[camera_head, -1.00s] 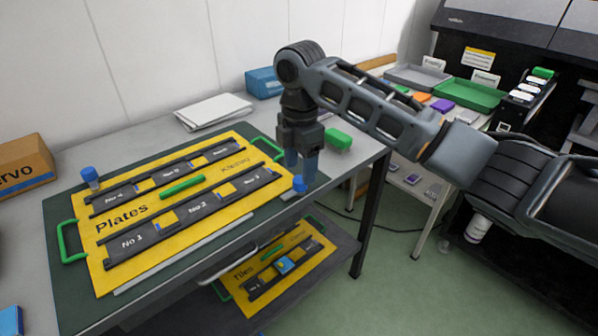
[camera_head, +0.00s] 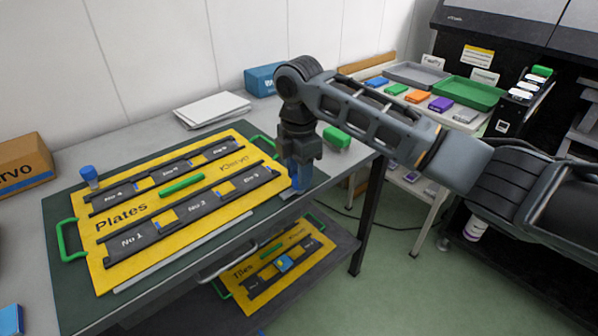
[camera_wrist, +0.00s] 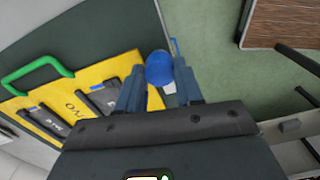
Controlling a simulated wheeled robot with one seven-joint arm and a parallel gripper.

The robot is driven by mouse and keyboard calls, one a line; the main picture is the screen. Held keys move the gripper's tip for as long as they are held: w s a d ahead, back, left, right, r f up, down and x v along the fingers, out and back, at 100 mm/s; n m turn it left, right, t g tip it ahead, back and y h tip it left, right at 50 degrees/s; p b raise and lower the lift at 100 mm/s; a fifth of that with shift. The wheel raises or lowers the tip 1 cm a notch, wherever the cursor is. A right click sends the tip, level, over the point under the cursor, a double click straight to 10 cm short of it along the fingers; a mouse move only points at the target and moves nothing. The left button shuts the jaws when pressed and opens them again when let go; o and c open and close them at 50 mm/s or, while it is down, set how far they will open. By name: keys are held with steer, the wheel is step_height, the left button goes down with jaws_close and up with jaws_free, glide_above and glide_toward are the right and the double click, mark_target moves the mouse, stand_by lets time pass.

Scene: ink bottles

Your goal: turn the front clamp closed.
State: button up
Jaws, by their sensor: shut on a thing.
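The front clamp has a round blue knob (camera_wrist: 159,68) at the right end of the yellow plates board (camera_head: 110,270). My gripper (camera_head: 299,183) points down at that corner and is shut on the blue knob. In the wrist view the knob sits between my two blue fingers. In the head view the fingers mostly hide the knob, and a bit of the grey clamp base shows below them. How far the clamp is turned cannot be told. The other clamp, with a blue knob (camera_head: 88,173), stands at the board's far left corner.
A green handle (camera_wrist: 38,74) is near the board's right end. A green block (camera_head: 337,137) lies behind my gripper. A white paper stack (camera_head: 212,108) and blue box (camera_head: 262,79) are at the back. A second yellow board (camera_head: 305,262) lies on the lower shelf.

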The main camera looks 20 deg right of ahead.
steer(key=shift+c, duration=1.2)
